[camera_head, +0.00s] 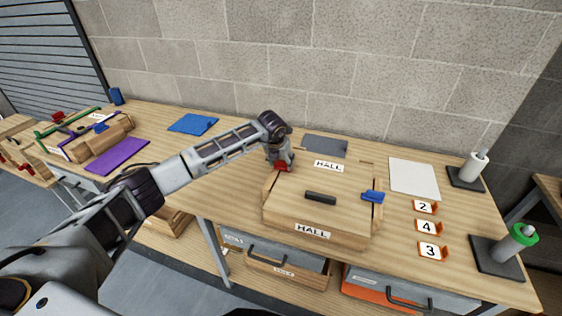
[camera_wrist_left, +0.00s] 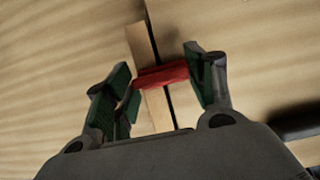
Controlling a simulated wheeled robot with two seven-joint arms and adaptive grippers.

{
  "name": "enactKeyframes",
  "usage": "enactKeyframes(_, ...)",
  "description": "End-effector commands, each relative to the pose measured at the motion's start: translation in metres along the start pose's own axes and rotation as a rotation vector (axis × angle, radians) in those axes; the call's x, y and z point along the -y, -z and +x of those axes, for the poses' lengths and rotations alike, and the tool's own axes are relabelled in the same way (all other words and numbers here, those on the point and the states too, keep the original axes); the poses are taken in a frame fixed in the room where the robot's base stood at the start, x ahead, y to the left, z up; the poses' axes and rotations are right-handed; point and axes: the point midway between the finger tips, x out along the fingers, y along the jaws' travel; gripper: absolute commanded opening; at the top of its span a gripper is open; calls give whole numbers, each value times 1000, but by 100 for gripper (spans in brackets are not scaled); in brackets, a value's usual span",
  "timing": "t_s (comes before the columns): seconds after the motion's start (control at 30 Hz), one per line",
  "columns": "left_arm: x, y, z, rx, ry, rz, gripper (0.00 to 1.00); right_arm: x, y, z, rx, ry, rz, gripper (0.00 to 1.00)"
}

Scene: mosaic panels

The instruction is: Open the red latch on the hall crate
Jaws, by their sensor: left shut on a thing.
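The hall crate (camera_head: 340,213) is a wooden box with a black handle, labelled HALL, in the middle of the bench. The red latch (camera_head: 281,166) is at its left side, partly hidden by my left gripper (camera_head: 281,160). A blue latch (camera_head: 373,196) is on the crate's right side. In the left wrist view the red latch (camera_wrist_left: 163,76) lies across a pale wooden strip, between the green-padded fingers of my left gripper (camera_wrist_left: 160,85), which is shut on it. My right gripper is not in view.
A white sheet (camera_head: 414,179), number cards (camera_head: 427,227) and two bottles (camera_head: 474,166) are to the right. A blue cloth (camera_head: 192,123), a purple mat (camera_head: 117,156) and wooden toolboxes (camera_head: 100,140) are to the left. A block wall (camera_head: 350,60) stands behind the bench.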

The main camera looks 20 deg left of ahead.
Motion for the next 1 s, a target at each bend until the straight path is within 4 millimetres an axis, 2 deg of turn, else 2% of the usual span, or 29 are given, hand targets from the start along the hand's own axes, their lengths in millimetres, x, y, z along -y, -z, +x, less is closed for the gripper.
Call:
enactKeyframes(0.47, -1, 2, 0, 2, 34, 82, 31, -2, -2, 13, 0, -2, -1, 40)
enactKeyframes(1.0, -4, 6, -1, 4, 155, 373, 31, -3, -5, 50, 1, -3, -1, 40)
